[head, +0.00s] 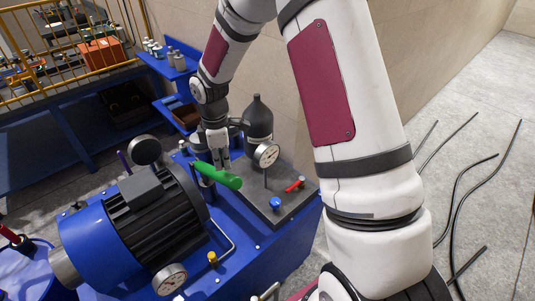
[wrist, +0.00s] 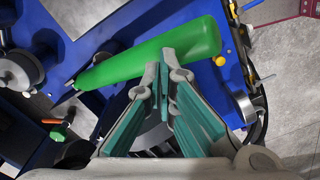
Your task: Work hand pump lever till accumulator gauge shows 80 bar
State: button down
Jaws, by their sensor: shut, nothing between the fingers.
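The hand pump lever has a thick green handle (head: 218,176) that sticks out over the blue power unit. In the wrist view the handle (wrist: 150,53) lies slantwise just beyond my fingertips. My gripper (head: 222,163) points down at the handle from behind it. Its fingers (wrist: 163,72) are shut with nothing between them; I cannot tell whether the tips touch the handle. A white-faced gauge (head: 266,155) stands in front of the black accumulator bottle (head: 258,122). Its needle is too small to read.
A blue motor with black fins (head: 160,215) stands left of the lever. A second gauge (head: 170,279) is at the front. A blue knob (head: 275,203) and a red-handled valve (head: 295,185) sit on the grey plate. Black hoses (head: 462,190) lie on the right floor.

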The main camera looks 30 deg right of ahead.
notch_tip(320, 180, up, 7)
jog(key=p, duration=0.2)
dwell(0.5)
jog(key=shift+r, duration=0.1)
jog(key=s+r+m+t+h, duration=0.1)
jog(key=s+r+m, duration=0.2)
jog(key=s+r, duration=0.4)
jog(key=s+r+m+t, duration=0.2)
jog(key=s+r+m, duration=0.25)
jog(key=r, duration=0.55)
jog(key=s+r+m+t, duration=0.1)
jog(key=s+r+m, duration=0.1)
jog(key=s, duration=0.6)
jog(key=s+r+m+t+y+b, duration=0.1)
jog(key=s+m, duration=0.3)
jog(key=s, duration=0.4)
jog(key=shift+r+m+t, duration=0.3)
jog(key=shift+r+m, duration=0.05)
jog(key=shift+r, duration=0.2)
jog(key=shift+s, duration=0.1)
